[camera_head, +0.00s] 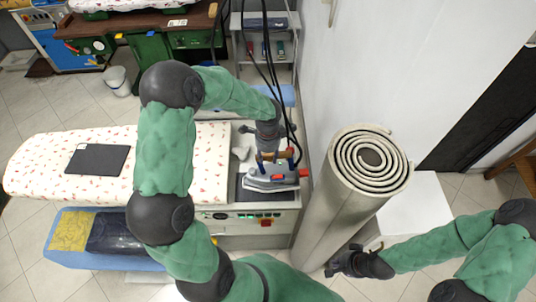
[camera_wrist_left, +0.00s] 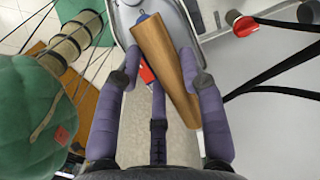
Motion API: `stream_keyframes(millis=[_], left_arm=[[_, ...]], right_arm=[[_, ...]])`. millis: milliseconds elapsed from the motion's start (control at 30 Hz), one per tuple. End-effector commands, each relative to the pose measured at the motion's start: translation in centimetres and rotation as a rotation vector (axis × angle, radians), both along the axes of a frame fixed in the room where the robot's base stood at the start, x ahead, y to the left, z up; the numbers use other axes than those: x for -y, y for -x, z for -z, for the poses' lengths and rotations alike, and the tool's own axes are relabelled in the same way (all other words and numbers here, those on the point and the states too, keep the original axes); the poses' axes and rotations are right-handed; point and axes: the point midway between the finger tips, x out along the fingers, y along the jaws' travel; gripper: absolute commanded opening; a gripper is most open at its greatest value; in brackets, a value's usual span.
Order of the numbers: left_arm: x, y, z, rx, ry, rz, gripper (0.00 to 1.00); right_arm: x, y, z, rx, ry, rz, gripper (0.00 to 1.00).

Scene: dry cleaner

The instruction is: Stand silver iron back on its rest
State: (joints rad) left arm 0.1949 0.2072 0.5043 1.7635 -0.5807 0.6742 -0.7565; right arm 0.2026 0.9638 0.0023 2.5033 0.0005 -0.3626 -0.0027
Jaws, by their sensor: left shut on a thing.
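The silver iron (camera_head: 270,182) is at the right end of the ironing board, level, over a dark rest plate (camera_head: 245,194). I cannot tell whether its sole touches the plate. My left gripper (camera_head: 272,158) comes down from above and is shut on the iron's wooden handle. In the left wrist view the purple fingers (camera_wrist_left: 168,85) lie on both sides of the brown handle (camera_wrist_left: 162,58), with the silver body (camera_wrist_left: 128,12) beyond it. My right gripper (camera_head: 345,264) is empty-looking, low by the rolled carpet, and its fingers are too small to read.
The ironing board (camera_head: 50,160) has a floral cover and a dark square pad (camera_head: 97,159). A control panel (camera_head: 245,217) is under the rest. A tall rolled carpet (camera_head: 345,195) stands close on the right. Black cables (camera_head: 270,55) hang down to the iron.

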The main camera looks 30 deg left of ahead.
Motion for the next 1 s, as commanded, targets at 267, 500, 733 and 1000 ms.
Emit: stream_keyframes(millis=[267,500,733,1000], left_arm=[[-0.1,-0.3,0.5,0.010,-0.001,-0.003,0.00],[-0.1,-0.4,1.9,0.011,-0.002,-0.003,0.00],[-0.1,-0.4,3.3,0.011,-0.002,-0.003,0.00],[-0.1,-0.3,4.9,0.011,-0.002,-0.003,0.00]], right_arm=[[0.0,0.0,0.7,-0.001,0.000,0.000,0.00],[0.0,0.0,1.7,0.000,0.000,0.000,0.00],[0.0,0.0,2.8,0.000,0.000,0.000,0.00],[0.0,0.0,4.0,0.000,0.000,0.000,0.00]])
